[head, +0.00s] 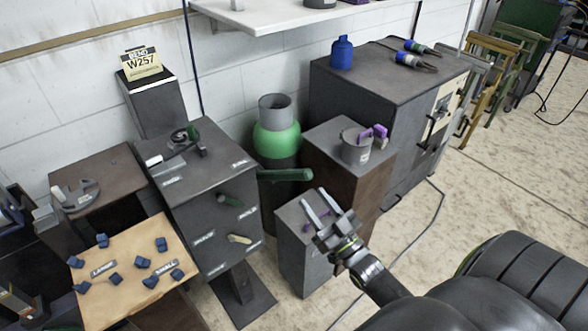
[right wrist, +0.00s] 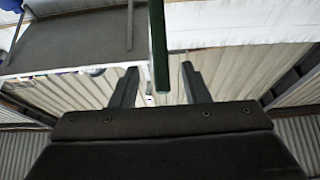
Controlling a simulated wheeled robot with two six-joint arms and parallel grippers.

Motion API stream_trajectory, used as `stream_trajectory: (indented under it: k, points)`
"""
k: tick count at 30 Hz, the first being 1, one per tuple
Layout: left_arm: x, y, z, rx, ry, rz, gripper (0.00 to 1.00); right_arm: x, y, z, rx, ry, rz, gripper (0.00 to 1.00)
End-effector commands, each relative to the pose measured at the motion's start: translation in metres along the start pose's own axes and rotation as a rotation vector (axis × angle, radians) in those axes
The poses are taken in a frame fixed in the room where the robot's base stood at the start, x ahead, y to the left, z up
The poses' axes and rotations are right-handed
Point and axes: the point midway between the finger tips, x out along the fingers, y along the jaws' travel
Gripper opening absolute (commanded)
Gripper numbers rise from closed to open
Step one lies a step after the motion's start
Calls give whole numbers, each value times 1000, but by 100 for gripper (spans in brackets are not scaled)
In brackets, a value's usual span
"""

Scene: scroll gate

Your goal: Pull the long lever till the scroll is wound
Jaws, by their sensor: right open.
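A long dark green lever (head: 285,174) sticks out to the right from the grey cabinet (head: 196,196). My right gripper (head: 317,197) is open and empty near the long lever's free end. In the right wrist view a green bar (right wrist: 158,45), apparently this lever, reaches down the picture between the two fingers, with a gap on both sides. I cannot make out a scroll for certain. My left gripper is not in view.
A low grey box (head: 300,265) stands below my right gripper. A green and black cylinder (head: 277,141) stands behind the long lever. A brown stand (head: 345,185) with a grey pot (head: 355,150) is to the right. A tan board (head: 130,305) with blue pieces lies at lower left.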

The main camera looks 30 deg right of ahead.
Motion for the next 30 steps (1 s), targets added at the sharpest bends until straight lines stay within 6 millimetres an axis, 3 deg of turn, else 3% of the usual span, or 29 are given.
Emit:
stream_trajectory:
  k: [1,6,12,18,26,30]
  points:
    - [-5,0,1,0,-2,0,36,14,0,-4,0,5,-1,42]
    - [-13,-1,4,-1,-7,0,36,50,0,-2,0,2,0,42]
    - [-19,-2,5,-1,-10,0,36,81,0,-1,-1,0,0,42]
    - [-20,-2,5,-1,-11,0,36,94,0,0,-1,-1,0,42]
    - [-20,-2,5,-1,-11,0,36,95,0,1,-1,-1,0,42]
    - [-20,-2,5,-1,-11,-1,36,95,0,1,-1,-1,0,26]
